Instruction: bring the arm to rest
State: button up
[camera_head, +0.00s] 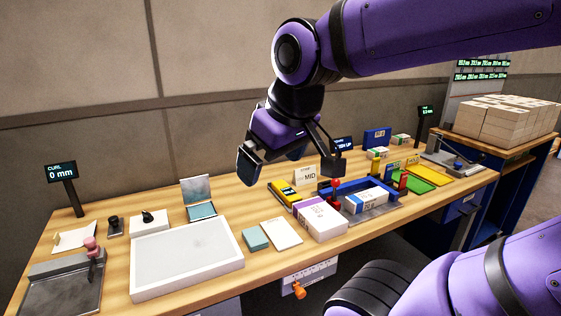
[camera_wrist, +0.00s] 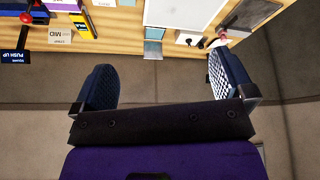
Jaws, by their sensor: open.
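My purple arm reaches in from the upper right in the head view. My gripper (camera_head: 292,168) hangs above the wooden bench, over the area behind the middle of the worktop. Its two fingers are spread wide apart. In the wrist view my gripper (camera_wrist: 163,85) also shows both textured finger pads apart with only grey floor or wall and the bench edge between them. It holds nothing and touches nothing that I can see.
The wooden bench (camera_head: 260,268) carries a white slab (camera_head: 187,257), a white ream (camera_head: 320,221), a blue tray holding another ream (camera_head: 366,199), and a "MID" card (camera_head: 306,176). A CURL display (camera_head: 61,172) stands at left. Stacked reams (camera_head: 507,119) sit at right. Air around my gripper looks clear.

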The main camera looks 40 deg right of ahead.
jog(key=shift+s+a+r+m, duration=0.1)
jog(key=shift+s+m, duration=0.15)
jog(key=shift+s, duration=0.35)
jog(key=shift+s+a+r+m, duration=0.1)
jog(key=shift+s+m, duration=0.15)
jog(key=shift+s, duration=0.35)
jog(key=shift+w, duration=0.1)
dwell(0.4)
jog(key=n+g, duration=0.5)
jog(key=n, duration=1)
send_over(255, 235)
notch_tip(255, 235, down, 29)
jog(key=shift+f, duration=5)
jog(key=c, duration=0.6)
